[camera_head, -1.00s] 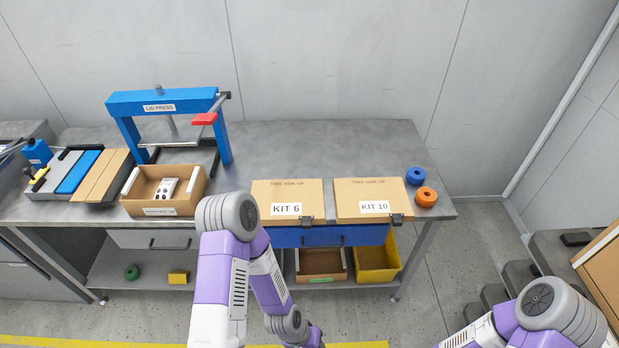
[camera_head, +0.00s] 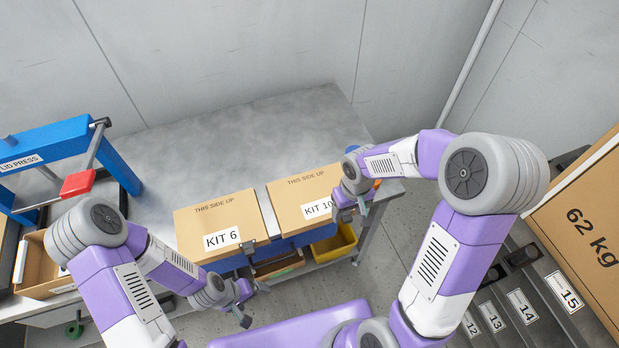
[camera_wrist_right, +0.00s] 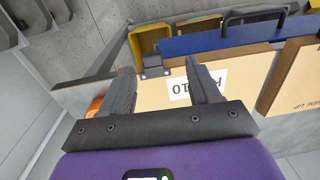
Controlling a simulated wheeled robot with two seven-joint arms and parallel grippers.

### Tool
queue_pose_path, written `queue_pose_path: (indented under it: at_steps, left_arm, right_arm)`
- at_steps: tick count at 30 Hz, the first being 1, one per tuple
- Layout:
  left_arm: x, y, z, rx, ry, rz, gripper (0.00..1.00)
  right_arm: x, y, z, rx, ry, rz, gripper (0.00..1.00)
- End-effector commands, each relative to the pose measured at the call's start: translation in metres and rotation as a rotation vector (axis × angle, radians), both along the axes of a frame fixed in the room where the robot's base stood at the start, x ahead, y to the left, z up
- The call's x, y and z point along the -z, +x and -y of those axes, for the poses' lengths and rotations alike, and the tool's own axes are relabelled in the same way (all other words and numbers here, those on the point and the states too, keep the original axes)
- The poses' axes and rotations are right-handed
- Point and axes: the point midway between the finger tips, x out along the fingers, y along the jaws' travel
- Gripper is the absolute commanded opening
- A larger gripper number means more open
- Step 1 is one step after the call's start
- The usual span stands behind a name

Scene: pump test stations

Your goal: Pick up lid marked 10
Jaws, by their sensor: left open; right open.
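The lid marked KIT 10 (camera_head: 297,197) is a tan panel with a white label, on the bench beside the lid marked KIT 6 (camera_head: 210,222). My right gripper (camera_head: 353,211) is open and empty at the front right corner of the KIT 10 lid, partly covering it and its label's end. In the right wrist view the open fingers (camera_wrist_right: 163,80) frame the lid (camera_wrist_right: 241,84), its upside-down label and a dark latch (camera_wrist_right: 155,66); contact cannot be told. My left gripper (camera_head: 253,304) is open and empty, low in front of the bench.
A blue press (camera_head: 60,145) with a red handle stands on the bench at left. An orange ring (camera_wrist_right: 94,106) lies beside the KIT 10 lid. A yellow bin (camera_head: 335,243) is below the bench. A large 62 kg box (camera_head: 590,235) stands at right. The bench behind the lids is clear.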

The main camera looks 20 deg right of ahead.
Motion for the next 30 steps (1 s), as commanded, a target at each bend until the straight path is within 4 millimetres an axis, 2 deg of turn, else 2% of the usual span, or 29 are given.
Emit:
queue_pose_path:
  at_steps: [1, 4, 11, 19, 28, 29, 30]
  left_arm:
    - [-0.001, 0.000, 0.000, 0.000, 0.000, -0.001, 0.91]
    - [0.000, 0.000, 0.000, -0.001, 0.000, -0.001, 0.91]
    - [0.009, -0.001, 0.000, 0.000, 0.000, -0.002, 0.91]
    - [0.022, -0.001, 0.000, -0.001, 0.001, -0.001, 0.91]
    - [0.022, -0.001, 0.000, -0.001, 0.000, -0.001, 0.91]
    - [0.022, 0.000, 0.000, -0.001, 0.000, -0.001, 0.91]
    - [0.022, 0.000, 0.000, -0.001, 0.000, -0.001, 0.91]
  right_arm:
    - [-0.011, 0.001, 0.006, 0.002, -0.020, 0.004, 0.62]
    - [-0.013, 0.001, 0.012, 0.000, -0.041, -0.001, 0.62]
    - [0.014, 0.001, 0.012, 0.002, -0.043, -0.004, 0.62]
    - [0.052, 0.002, 0.011, 0.002, -0.043, -0.005, 0.62]
    - [0.057, 0.003, 0.011, 0.001, -0.041, -0.001, 0.62]
    - [0.057, 0.003, 0.010, 0.001, -0.041, -0.001, 0.60]
    - [0.057, 0.003, 0.010, 0.001, -0.041, -0.001, 0.54]
